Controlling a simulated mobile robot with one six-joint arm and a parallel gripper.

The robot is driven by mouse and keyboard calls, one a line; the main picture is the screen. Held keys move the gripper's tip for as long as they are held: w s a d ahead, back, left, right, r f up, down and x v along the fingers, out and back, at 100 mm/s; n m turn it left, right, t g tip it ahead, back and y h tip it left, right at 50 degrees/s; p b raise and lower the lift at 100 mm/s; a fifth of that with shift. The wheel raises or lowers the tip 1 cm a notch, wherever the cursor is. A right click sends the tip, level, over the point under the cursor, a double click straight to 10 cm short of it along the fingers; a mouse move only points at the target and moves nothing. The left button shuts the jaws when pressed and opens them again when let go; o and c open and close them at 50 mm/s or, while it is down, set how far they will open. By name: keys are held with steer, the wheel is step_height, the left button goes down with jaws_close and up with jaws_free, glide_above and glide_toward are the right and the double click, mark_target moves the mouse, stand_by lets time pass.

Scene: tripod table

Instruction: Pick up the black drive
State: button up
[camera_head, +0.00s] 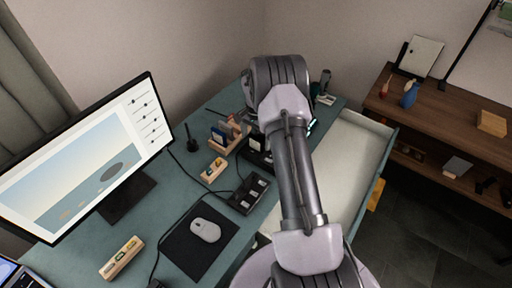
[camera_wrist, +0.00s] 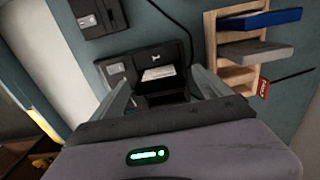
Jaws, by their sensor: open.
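In the wrist view, a black drive with a white label (camera_wrist: 160,74) stands in a black dock (camera_wrist: 113,70), end towards the camera. My gripper (camera_wrist: 164,86) is open, with one finger on each side of the drive. I cannot tell whether the fingers touch it. In the head view, the dock (camera_head: 254,157) and its white-labelled piece (camera_head: 257,144) show just left of my arm. My arm hides my gripper's fingers there.
A wooden rack (camera_wrist: 224,73) right of the dock holds a blue drive (camera_wrist: 262,19), a grey drive (camera_wrist: 258,47) and a red-tagged piece (camera_wrist: 263,87). A black switch box (camera_head: 249,194), mouse (camera_head: 205,230) and monitor (camera_head: 90,165) stand nearby. An open drawer (camera_head: 345,160) lies right.

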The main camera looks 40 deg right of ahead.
steer(key=shift+r, duration=0.1)
steer(key=c, duration=1.6)
